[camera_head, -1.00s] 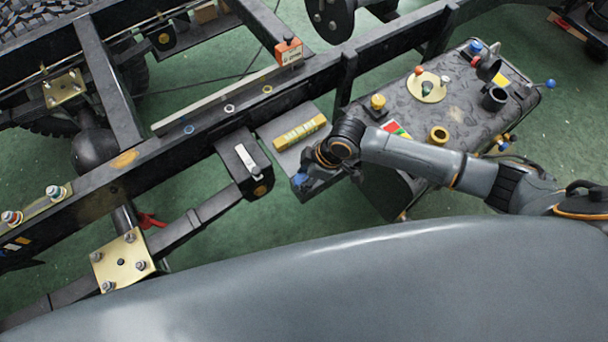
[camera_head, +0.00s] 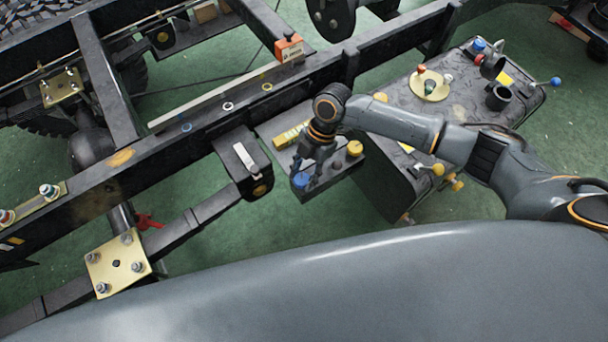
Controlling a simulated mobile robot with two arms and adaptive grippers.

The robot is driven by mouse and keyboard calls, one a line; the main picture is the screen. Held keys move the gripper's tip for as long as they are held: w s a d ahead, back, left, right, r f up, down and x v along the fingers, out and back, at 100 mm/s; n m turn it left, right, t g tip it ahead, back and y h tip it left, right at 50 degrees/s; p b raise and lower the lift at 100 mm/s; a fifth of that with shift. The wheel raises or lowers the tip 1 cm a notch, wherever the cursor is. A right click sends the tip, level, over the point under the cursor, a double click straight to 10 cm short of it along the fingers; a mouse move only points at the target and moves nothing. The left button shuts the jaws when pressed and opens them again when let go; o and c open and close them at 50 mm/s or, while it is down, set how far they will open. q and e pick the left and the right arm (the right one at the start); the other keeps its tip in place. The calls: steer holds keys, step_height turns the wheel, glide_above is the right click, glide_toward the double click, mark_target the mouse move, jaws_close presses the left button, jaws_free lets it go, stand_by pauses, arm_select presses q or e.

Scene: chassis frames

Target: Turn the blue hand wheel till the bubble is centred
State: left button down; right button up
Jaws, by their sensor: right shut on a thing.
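The blue hand wheel (camera_head: 299,182) sits at the front left corner of a dark block (camera_head: 335,180) beside the chassis rail. My right gripper (camera_head: 303,174) points down over the wheel and is shut on it; its fingers hide part of the wheel. The yellow level (camera_head: 289,135) lies on the plate behind the wheel. My wrist covers its right end, and I cannot make out the bubble. My left gripper is not in view.
A yellow knob (camera_head: 354,148) stands on the block just right of my gripper. A dark bench (camera_head: 450,100) with fittings stands at right. The chassis rail (camera_head: 210,120) runs behind. A black box with a light lever (camera_head: 243,158) is close at left.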

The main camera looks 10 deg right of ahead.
steer(key=shift+w+n+g+h+b, duration=0.1)
steer(key=shift+n+g+h+b, duration=0.4)
steer(key=shift+n, duration=1.2)
steer(key=o, duration=1.2)
steer(key=shift+c, duration=0.2)
steer(key=shift+a, duration=0.1)
steer(key=shift+r, duration=0.1)
steer(key=v, duration=1.2)
steer(key=shift+a, duration=0.1)
